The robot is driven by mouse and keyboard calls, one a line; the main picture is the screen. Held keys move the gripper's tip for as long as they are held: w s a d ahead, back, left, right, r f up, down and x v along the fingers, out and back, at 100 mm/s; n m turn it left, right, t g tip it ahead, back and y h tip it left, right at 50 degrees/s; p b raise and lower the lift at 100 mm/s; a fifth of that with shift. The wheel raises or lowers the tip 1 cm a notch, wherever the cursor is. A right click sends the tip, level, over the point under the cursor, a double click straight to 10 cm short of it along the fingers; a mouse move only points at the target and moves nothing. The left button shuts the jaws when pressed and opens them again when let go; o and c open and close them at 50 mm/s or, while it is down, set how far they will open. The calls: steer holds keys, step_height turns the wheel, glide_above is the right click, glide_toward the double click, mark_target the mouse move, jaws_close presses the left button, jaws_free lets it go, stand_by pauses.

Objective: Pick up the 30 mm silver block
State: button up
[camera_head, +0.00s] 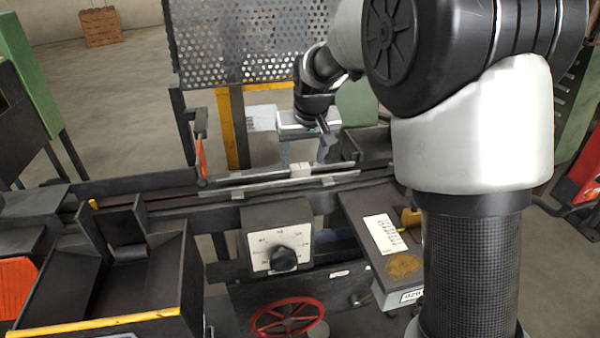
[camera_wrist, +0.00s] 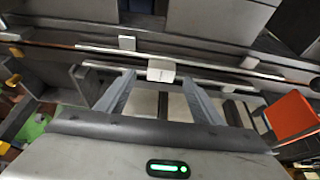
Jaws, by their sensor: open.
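The silver block (camera_head: 300,170) is a small pale block sitting on the light rails in the middle of the bench. It also shows in the wrist view (camera_wrist: 161,68), just beyond the fingertips and roughly centred between them. My gripper (camera_head: 303,160) is above the rails close to the block, pointing down. In the wrist view my gripper (camera_wrist: 158,78) has its two grey fingers spread apart, with nothing held between them. I cannot tell exactly how far the tips are above the block.
Two thin light rails (camera_head: 255,185) run across the bench. A perforated guard panel (camera_head: 245,45) stands behind. An orange-red lever (camera_head: 201,160) rises left of the block. A dial box (camera_head: 280,250) and red handwheel (camera_head: 288,316) are in front. A dark open tray (camera_head: 150,285) is at left.

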mark_target(300, 166)
steer(key=x, duration=0.3)
steer(key=shift+w+f, duration=0.2)
steer(key=shift+f, duration=0.1)
steer(key=shift+r, duration=0.1)
steer(key=c, duration=1.4)
